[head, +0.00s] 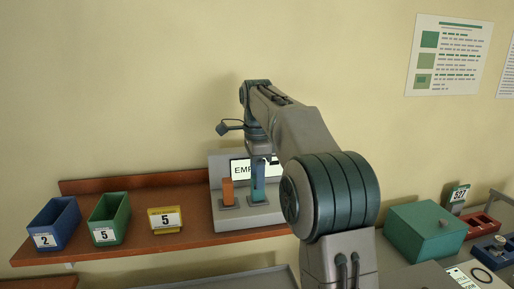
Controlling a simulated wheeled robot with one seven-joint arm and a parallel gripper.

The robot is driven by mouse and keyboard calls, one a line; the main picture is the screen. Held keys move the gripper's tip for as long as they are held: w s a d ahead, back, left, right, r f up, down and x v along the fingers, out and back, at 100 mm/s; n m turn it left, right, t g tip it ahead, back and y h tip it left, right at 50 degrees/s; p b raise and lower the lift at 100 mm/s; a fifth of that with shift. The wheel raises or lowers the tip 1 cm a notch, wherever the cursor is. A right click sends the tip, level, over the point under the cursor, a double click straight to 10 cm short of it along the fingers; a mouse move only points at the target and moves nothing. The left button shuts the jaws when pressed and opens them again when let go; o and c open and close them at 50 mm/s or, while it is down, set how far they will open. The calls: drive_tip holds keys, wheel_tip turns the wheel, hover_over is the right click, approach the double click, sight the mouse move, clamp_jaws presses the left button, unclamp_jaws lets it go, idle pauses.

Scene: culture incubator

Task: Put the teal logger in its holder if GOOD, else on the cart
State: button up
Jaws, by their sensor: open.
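A teal upright block (258,188), which looks like the teal logger, stands on a grey station (228,219) on the shelf. An orange upright block (228,192) stands just to its left. The station's screen (238,167) shows the letters "EMP"; my arm hides the rest of it. My gripper (260,157) points down right at the top of the teal block and is open. Its fingers are small and partly merge with the block, so I cannot tell whether they touch it. No GOOD reading is visible.
On the wooden shelf (185,240) stand a blue bin (55,222) marked 2, a green bin (109,220) marked 5 and a yellow holder (165,220) marked 5. At right are a teal box (424,231), a "527" sign (460,195) and a red tray (484,224).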

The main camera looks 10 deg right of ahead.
wheel_tip(320, 180, up, 9)
drive_tip(key=p, duration=0.1)
drive_tip(key=shift+r+p, duration=0.15)
drive_tip(key=shift+p, duration=0.15)
drive_tip(key=shift+s, duration=0.1)
drive_tip(key=s+f+n+t+b, duration=0.3)
drive_tip(key=s+f+n+b, duration=0.3)
drive_tip(key=s+f+n, duration=1.2)
drive_tip(key=s+f, duration=0.7)
drive_tip(key=s, duration=0.5)
drive_tip(key=shift+f+t, duration=0.35)
drive_tip(key=shift+t, duration=0.05)
drive_tip(key=shift+w, duration=0.1)
